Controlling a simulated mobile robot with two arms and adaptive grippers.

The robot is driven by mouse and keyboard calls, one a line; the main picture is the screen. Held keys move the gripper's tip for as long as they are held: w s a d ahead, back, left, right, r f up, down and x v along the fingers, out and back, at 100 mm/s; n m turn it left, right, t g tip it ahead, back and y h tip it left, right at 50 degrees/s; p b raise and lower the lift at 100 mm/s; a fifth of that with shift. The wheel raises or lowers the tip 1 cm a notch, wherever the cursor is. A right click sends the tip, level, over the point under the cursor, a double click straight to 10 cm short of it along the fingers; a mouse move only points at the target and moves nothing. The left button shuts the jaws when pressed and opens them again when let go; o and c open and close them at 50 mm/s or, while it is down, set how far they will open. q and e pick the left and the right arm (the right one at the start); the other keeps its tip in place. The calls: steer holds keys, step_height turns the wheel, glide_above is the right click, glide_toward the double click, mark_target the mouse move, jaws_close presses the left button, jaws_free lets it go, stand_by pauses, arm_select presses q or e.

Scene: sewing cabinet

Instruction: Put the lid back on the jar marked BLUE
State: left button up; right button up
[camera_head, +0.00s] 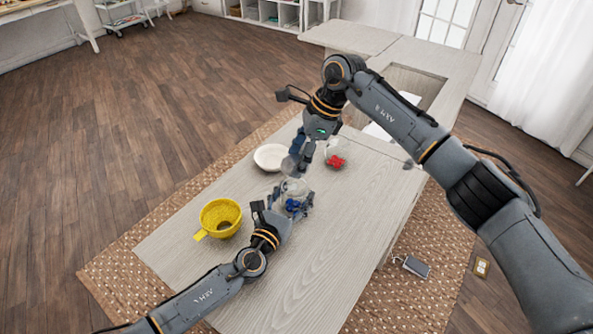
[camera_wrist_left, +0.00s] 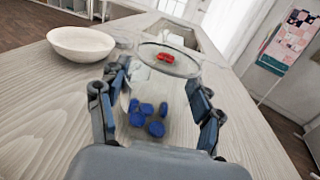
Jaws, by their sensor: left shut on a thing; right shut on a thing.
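A clear glass jar (camera_head: 296,187) with blue pieces inside stands on the table. My left gripper (camera_head: 284,207) is shut around it. In the left wrist view, the blue pieces (camera_wrist_left: 148,118) show between the fingers of my left gripper (camera_wrist_left: 160,105). My right gripper (camera_head: 298,160) is above and just behind the jar, shut on a greyish see-through disc, the lid (camera_head: 288,165). The lid appears apart from the jar, but the exact gap is unclear. No BLUE marking is readable.
Red pieces (camera_head: 336,161) are to the right. The table's front part (camera_head: 300,270) is clear.

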mark_target(295, 196)
steer(key=shift+f, duration=1.4)
steer(key=shift+f, duration=0.1)
steer(key=shift+a+f, duration=0.1)
steer(key=shift+f, duration=0.7)
steer(key=shift+f, duration=0.55)
